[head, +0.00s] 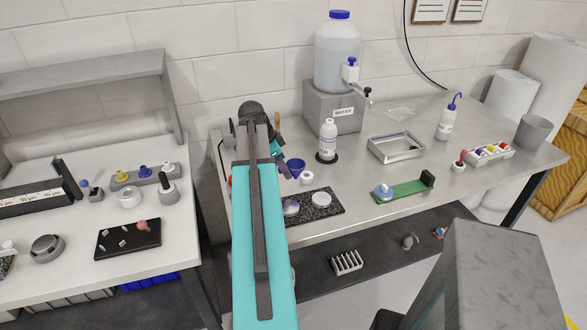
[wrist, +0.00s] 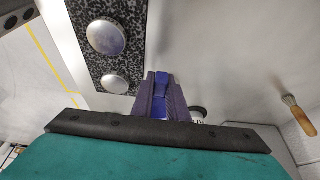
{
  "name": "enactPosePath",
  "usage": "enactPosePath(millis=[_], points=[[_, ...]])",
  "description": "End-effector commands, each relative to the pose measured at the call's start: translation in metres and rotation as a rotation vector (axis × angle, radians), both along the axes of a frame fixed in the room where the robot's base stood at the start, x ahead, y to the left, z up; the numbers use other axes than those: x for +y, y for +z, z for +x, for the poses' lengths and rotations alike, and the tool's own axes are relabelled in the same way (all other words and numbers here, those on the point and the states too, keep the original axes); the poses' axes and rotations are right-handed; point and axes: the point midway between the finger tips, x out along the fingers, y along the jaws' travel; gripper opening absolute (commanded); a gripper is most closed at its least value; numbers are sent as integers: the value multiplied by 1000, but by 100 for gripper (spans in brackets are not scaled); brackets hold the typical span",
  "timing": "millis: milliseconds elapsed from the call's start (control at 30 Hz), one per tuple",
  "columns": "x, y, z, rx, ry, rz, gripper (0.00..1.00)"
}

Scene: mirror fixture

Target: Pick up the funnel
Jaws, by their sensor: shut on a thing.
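The blue funnel (head: 296,166) is on the right of my arm's far end in the head view, above or at the grey bench top. In the wrist view the blue funnel (wrist: 161,105) shows as a narrow strip between the dark fingers. My gripper (wrist: 162,88) is shut on it. In the head view my gripper (head: 281,162) is partly hidden behind my teal arm. I cannot tell whether the funnel touches the bench.
A speckled slab (head: 322,207) with round discs lies in front. A metal tray (head: 396,148) is farther right. A brush (wrist: 298,116) shows in the wrist view.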

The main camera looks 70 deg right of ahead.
Motion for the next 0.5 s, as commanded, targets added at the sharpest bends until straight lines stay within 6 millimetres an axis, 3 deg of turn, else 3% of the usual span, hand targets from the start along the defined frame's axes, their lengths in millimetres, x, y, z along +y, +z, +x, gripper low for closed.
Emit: enactPosePath(millis=[200,500], points=[[46,1,16,-1,3,-1,0],[82,7,32,0,1,0,0]])
